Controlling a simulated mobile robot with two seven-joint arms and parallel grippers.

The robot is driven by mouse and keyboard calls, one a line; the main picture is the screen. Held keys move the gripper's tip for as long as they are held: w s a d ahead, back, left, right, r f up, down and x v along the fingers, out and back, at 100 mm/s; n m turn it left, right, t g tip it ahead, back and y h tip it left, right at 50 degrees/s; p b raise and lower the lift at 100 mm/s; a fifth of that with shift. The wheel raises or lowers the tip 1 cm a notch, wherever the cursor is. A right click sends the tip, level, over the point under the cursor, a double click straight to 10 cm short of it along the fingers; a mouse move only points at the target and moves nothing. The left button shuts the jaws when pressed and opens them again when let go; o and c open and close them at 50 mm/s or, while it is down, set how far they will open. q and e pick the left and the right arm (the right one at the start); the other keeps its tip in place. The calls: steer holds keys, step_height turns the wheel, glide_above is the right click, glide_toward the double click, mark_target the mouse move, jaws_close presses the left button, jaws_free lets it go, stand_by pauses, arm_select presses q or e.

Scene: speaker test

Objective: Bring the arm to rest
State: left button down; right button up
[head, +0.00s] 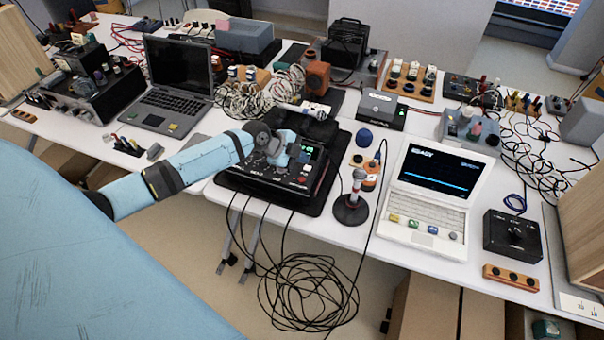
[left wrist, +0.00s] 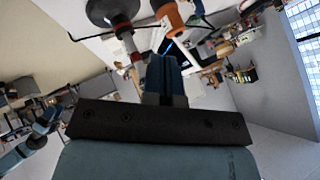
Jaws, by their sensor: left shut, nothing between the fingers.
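My left arm reaches in from the left in the head view, pale blue with dark bands. Its gripper (head: 283,158) is over the black control box (head: 318,187) with a green display and knobs. I cannot tell whether it touches the box. In the left wrist view the gripper's fingers (left wrist: 165,78) are together with nothing between them. My right gripper is in neither view.
Right of the box stand a microphone on a round base (head: 351,208) and a white laptop (head: 430,204) reading READY. A dark laptop (head: 177,85) is at the left. Black cables (head: 308,290) hang off the front edge. Electronics crowd the white tables.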

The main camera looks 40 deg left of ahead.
arm_select(q)
steer(key=s+d+f+n+t+p, duration=0.1)
steer(key=s+d+f+n, duration=0.5)
steer(key=s+d, duration=0.45)
steer(key=s+d+n+t+y, duration=0.1)
steer(key=s+d+n, duration=0.1)
steer(key=s, duration=0.3)
steer(key=s+d+r+n+t+y+p, duration=0.1)
steer(key=s+d+n, duration=0.1)
steer(key=s, duration=0.3)
steer(key=s+d+n+t, duration=0.1)
steer(key=s+d+n, duration=0.1)
steer(key=s+n, duration=0.2)
steer(key=shift+s+r+y, duration=0.15)
steer(key=shift+s+y, duration=0.25)
steer(key=shift+s, duration=0.6)
steer(key=shift+d, duration=0.1)
